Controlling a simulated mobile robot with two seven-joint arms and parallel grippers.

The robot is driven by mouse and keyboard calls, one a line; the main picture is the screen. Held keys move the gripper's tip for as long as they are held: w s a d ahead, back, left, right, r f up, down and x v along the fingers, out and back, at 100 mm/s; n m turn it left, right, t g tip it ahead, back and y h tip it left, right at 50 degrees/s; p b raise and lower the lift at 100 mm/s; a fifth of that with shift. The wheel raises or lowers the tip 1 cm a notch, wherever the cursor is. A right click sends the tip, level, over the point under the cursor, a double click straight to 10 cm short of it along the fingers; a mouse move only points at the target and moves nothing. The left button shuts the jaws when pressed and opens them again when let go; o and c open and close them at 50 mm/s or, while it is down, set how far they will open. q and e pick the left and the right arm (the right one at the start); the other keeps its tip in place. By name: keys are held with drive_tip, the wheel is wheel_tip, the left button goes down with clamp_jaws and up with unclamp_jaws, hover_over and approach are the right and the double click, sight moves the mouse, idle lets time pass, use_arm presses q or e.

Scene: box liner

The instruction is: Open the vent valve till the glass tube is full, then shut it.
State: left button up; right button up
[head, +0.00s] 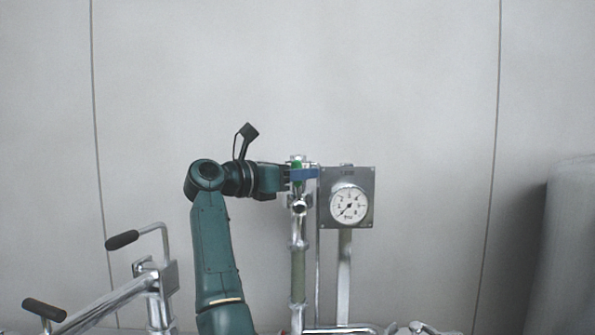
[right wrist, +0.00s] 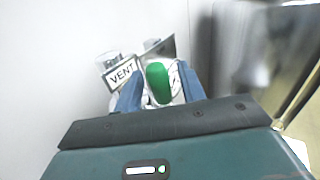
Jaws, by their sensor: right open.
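The vent valve's green handle (head: 297,164) shows at the top of the pipe stand in the head view, partly hidden by my right gripper (head: 304,174). In the right wrist view the green handle (right wrist: 158,84) lies between the two blue fingers, which are open with one on each side. I cannot tell whether either finger touches it. A plate reading VENT (right wrist: 121,73) is just left of the handle. The glass tube (head: 298,272) stands upright below the valve between metal fittings. Its fill level is too small to tell. My left gripper is out of view.
A round dial gauge (head: 349,204) on a square grey plate (head: 367,178) stands right beside the valve. Black-handled levers (head: 122,240) and metal pipes stand at the lower left. A large grey rounded body (head: 570,260) is at the far right. A pale panelled wall is behind.

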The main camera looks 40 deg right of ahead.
clamp_jaws()
idle(0.4)
